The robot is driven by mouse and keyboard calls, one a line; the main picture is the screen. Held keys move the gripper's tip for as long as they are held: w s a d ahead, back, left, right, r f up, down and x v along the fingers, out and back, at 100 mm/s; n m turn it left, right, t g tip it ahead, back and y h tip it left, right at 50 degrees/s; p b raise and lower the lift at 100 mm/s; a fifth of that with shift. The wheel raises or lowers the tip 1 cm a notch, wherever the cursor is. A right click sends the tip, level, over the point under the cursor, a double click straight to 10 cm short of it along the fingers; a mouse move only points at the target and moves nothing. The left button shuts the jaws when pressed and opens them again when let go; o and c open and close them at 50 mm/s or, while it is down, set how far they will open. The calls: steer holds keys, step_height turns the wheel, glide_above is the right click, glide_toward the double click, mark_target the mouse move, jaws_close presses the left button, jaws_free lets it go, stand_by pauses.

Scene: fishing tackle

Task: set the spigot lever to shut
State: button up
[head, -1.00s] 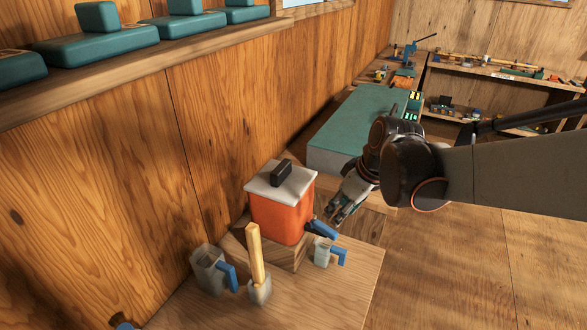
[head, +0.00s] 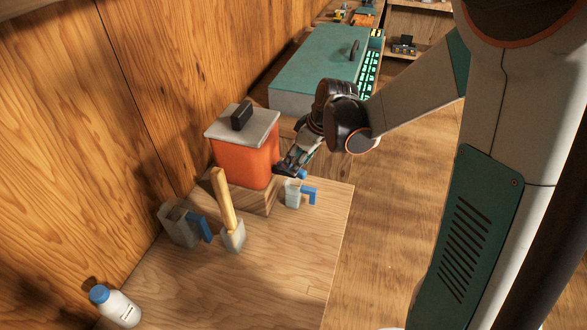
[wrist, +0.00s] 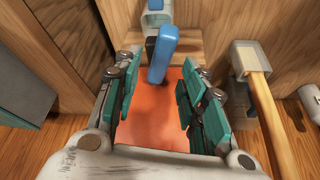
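The orange drinks box (head: 243,162) with a pale lid and black handle stands on a wooden block. Its blue spigot lever (head: 302,174) shows just past my gripper (head: 289,168) in the head view. In the wrist view the blue lever (wrist: 158,64) lies ahead, in line with the gap between the teal finger pads of my gripper (wrist: 160,88). The fingers are apart, with the orange box front (wrist: 150,132) seen between them. I cannot tell whether they touch the lever. My fingers hide most of the spigot in the head view.
A pale cup with a blue handle (head: 293,192) stands below the spigot. A teal-topped case (head: 318,62) stands behind. The table's front is clear.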

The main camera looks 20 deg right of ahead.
steer(key=shift+b+x, duration=0.45)
steer(key=shift+x, duration=1.35)
jaws_close()
